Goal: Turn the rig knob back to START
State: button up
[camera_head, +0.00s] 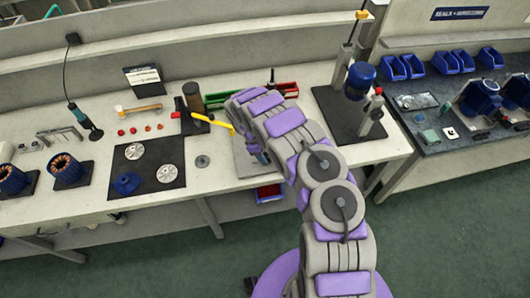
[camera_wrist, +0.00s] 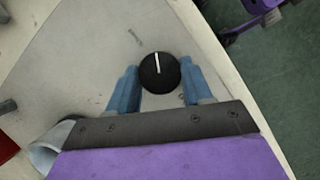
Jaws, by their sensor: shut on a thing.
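The rig knob (camera_wrist: 160,73) is round and black with a white pointer line, and shows in the wrist view on a grey plate (camera_wrist: 95,50). The line points up in the picture, tilted very slightly left. My gripper (camera_wrist: 160,80) has its two blue fingers on the left and right sides of the knob, shut on it. No START mark is readable. In the head view my arm reaches down over the grey rig plate (camera_head: 243,158) on the bench, and the arm hides the knob there.
A yellow-handled tool (camera_head: 212,122), a green bin (camera_head: 222,97) and a red bin (camera_head: 283,88) are near my arm on the bench. A dark mat (camera_head: 148,165) with metal discs lies to the left. A blue-headed press (camera_head: 360,78) stands to the right.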

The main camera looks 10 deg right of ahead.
jog(key=n+t+p, duration=0.1)
jog(key=n, duration=0.1)
jog(key=n+p, duration=0.1)
jog(key=n, duration=0.1)
jog(key=shift+r+n+t+h, duration=0.15)
jog(key=shift+n+t+h, duration=0.15)
jog(key=shift+t, duration=0.1)
jog(key=shift+n+p, duration=0.35)
jog(key=shift+n, duration=0.15)
jog(key=shift+t, duration=0.3)
jog(key=o, duration=1)
jog(key=shift+o, duration=0.2)
jog(key=shift+s, duration=0.1)
jog(key=p+v, duration=0.1)
jog(key=v, duration=1.6)
